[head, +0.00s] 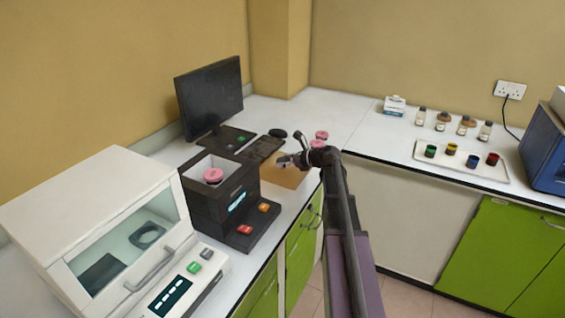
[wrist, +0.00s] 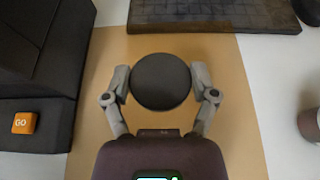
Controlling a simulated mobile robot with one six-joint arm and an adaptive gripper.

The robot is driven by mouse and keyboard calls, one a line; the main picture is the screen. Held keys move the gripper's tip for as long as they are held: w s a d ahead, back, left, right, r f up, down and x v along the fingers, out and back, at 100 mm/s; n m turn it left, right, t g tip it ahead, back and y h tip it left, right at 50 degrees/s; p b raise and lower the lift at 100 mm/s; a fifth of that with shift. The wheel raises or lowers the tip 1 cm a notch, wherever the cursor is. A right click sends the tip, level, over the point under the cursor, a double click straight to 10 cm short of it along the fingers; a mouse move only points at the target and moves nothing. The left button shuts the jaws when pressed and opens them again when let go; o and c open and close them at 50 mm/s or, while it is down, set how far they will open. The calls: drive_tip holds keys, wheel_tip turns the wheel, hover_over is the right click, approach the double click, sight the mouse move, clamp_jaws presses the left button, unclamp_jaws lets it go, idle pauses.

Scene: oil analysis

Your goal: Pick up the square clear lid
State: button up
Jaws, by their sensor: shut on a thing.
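In the wrist view my gripper (wrist: 161,84) is shut on a dark round disc (wrist: 161,81), with one finger at each side. No square clear outline can be made out around the disc, so I cannot tell whether it is part of a clear lid. A tan mat (wrist: 90,100) lies below it. In the head view my gripper (head: 283,160) is over the tan mat (head: 287,180), and the arm partly hides that spot.
A dark machine (head: 205,205) with an orange GO button (wrist: 24,123) stands left of the mat. A keyboard (head: 262,149) and monitor (head: 210,95) are behind. A white instrument (head: 100,215) is at left. A white tray (head: 465,170) with colored jars is at right.

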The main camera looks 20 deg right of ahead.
drive_tip(key=shift+r+p, duration=1.4)
drive_tip(key=shift+r, duration=0.35)
drive_tip(key=shift+r, duration=0.1)
wheel_tip(320, 180, up, 14)
drive_tip(key=p, duration=1.4)
drive_tip(key=b, duration=1.2)
hover_over(284, 160)
wheel_tip(284, 160, down, 12)
drive_tip(key=shift+f, duration=0.15)
drive_tip(key=shift+r, duration=0.2)
wheel_tip(284, 160, up, 7)
drive_tip(key=p, duration=0.7)
wheel_tip(284, 160, down, 7)
drive_tip(key=b, duration=0.7)
drive_tip(key=shift+f, duration=0.2)
drive_tip(key=shift+s+d, duration=0.1)
